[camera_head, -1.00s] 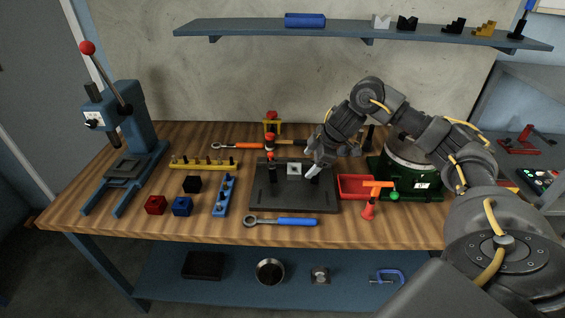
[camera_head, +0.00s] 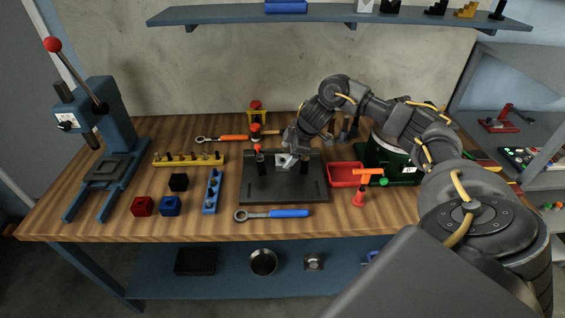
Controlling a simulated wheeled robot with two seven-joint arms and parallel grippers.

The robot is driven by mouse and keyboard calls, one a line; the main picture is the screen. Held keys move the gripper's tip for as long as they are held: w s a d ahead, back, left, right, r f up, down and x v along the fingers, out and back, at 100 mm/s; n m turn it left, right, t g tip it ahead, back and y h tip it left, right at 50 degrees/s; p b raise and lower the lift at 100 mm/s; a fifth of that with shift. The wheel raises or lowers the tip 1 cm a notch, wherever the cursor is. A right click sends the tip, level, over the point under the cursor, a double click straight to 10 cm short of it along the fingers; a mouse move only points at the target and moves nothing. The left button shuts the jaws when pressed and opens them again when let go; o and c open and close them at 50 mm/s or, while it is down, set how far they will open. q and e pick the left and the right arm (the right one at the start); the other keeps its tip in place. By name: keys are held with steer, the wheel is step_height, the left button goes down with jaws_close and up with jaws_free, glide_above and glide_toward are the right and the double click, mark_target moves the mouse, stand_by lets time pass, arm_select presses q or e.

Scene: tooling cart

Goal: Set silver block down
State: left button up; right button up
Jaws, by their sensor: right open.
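The silver block (camera_head: 284,160) is on the dark fixture plate (camera_head: 262,192) at the middle of the bench, near the plate's back edge. It is small, with a dark mark on its face, and partly hidden by my right gripper. My right gripper (camera_head: 290,155) is open and comes down over the block from the right. I cannot tell whether its fingers touch the block. My left gripper is not in view.
Red-topped clamps (camera_head: 257,138) stand at the plate's back left. A red tray (camera_head: 345,176) and an orange-handled tool (camera_head: 366,172) are to its right. A blue-handled wrench (camera_head: 278,214) lies in front. A press (camera_head: 105,125) stands at the left.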

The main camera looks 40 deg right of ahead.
mark_target(282, 161)
steer(key=p+x, duration=0.1)
steer(key=x, duration=0.4)
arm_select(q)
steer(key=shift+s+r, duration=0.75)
arm_select(e)
steer(key=shift+c, duration=0.4)
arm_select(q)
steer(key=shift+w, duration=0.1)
arm_select(e)
steer(key=c, duration=1.1)
steer(key=shift+d, duration=0.1)
